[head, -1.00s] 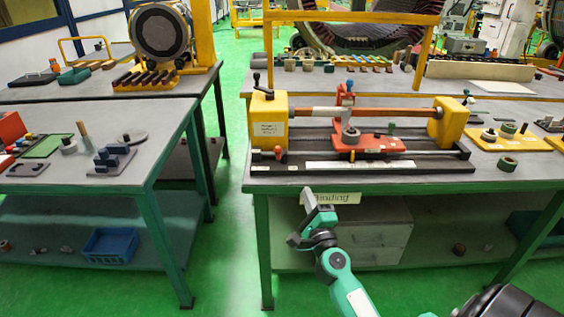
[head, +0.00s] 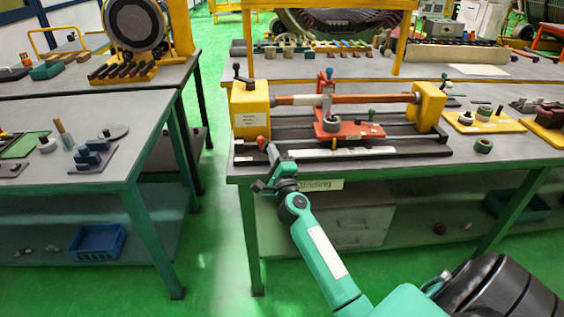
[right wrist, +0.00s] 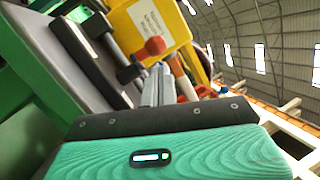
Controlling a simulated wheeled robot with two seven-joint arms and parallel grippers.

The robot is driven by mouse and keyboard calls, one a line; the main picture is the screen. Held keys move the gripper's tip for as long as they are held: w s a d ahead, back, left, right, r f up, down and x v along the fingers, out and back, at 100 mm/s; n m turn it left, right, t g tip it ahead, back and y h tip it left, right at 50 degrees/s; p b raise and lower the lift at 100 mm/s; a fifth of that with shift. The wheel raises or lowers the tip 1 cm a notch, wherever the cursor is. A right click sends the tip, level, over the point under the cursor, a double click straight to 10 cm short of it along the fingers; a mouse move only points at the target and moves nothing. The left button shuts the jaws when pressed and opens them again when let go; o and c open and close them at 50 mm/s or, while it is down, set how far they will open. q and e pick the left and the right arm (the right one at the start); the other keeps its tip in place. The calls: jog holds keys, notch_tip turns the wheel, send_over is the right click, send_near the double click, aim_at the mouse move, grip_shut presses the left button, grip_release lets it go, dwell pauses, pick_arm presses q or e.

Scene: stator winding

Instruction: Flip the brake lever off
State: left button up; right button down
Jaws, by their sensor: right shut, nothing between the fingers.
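A winding machine stands on the near right table, with a yellow block (head: 250,112) at its left end. A small lever with a red knob (head: 261,143) sits low at the front of this block. In the right wrist view the red knob (right wrist: 155,46) is just beyond the fingertips, on a dark arm. My right gripper (head: 271,150) is shut and empty, its tips close to the knob; I cannot tell whether they touch. A black-knobbed lever (head: 237,67) stands on top of the yellow block. My left gripper is not in view.
A red carriage (head: 348,131) sits on the machine's rails, under a long copper-coloured bar (head: 365,99). The table's front edge (head: 400,170) lies below my right gripper. Another table (head: 130,150) stands left, across a green floor gap.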

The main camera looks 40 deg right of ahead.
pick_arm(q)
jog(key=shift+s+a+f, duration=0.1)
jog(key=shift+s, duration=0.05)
pick_arm(e)
jog(key=shift+w+a+r, duration=0.2)
jog(key=shift+w+a, duration=0.05)
jog(key=shift+w, duration=0.2)
